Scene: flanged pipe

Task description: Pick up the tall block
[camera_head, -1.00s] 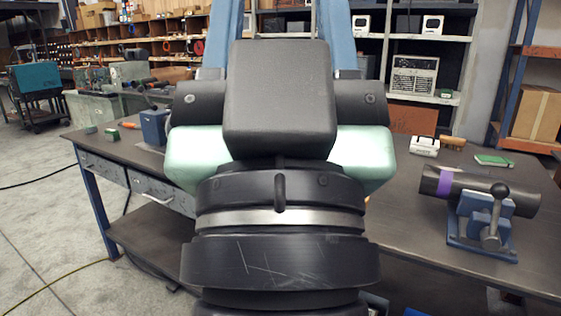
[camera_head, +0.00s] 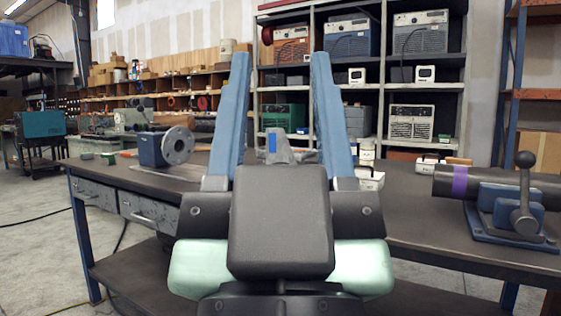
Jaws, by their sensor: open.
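My gripper (camera_head: 281,62) is open, with its two blue fingers pointing up and away from me, wide apart and empty. Seen between the fingers, farther back on the table, is a grey piece (camera_head: 287,152) with a small upright blue block (camera_head: 272,143) at its left side. A blue block-like body (camera_head: 150,149) with a round grey flange (camera_head: 178,145) stands on the table to the left of the fingers. I cannot tell for sure which of these is the tall block. The dark gripper body hides the table's near middle.
The dark table (camera_head: 420,205) spans the view. At right a dark pipe (camera_head: 505,186) with a purple band rests in a blue clamp (camera_head: 497,237) with a lever. White boxes (camera_head: 368,180) stand right of the fingers. Shelves (camera_head: 463,100) stand behind. The table's left front is mostly clear.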

